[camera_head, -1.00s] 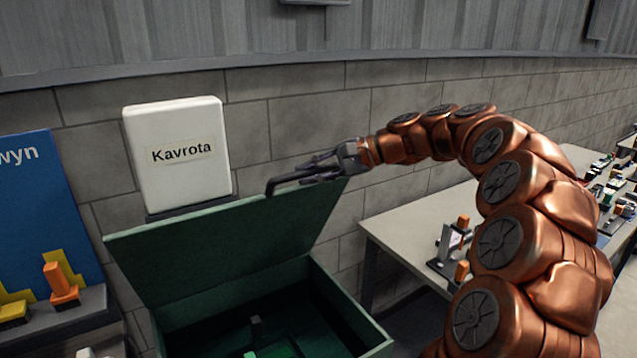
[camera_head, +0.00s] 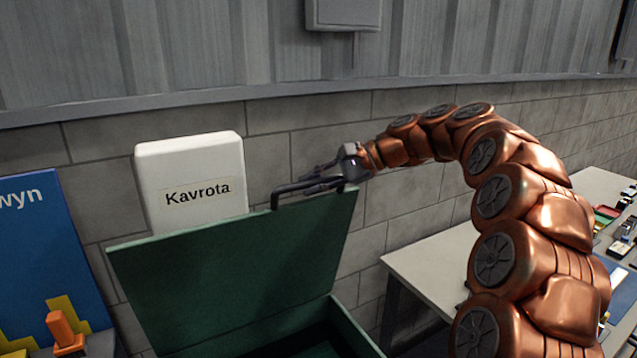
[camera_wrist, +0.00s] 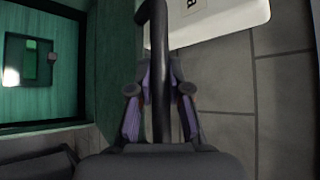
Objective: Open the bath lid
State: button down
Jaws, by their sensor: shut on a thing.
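The green bath lid (camera_head: 235,265) stands raised and steeply tilted at the back of the green bath box (camera_head: 350,335). A dark bar handle (camera_head: 275,198) runs along the lid's upper edge. My gripper (camera_head: 318,182) is at this handle, at the lid's top right. In the wrist view my gripper (camera_wrist: 160,105) has its two fingers on either side of the dark handle bar (camera_wrist: 158,40), shut on it. The green interior of the bath (camera_wrist: 42,62) shows at the left of the wrist view. The bath's lower front is cut off in the head view.
A white panel marked Kavrota (camera_head: 190,180) is close behind the lid, in front of the grey block wall (camera_head: 330,130). A blue board (camera_head: 45,260) and an orange part (camera_head: 64,330) are at the left. A pale table (camera_head: 440,275) with several small items is at the right.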

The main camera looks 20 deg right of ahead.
jog(key=shift+r, duration=0.1)
jog(key=c, duration=1.1)
grip_release()
jog(key=v, duration=1.2)
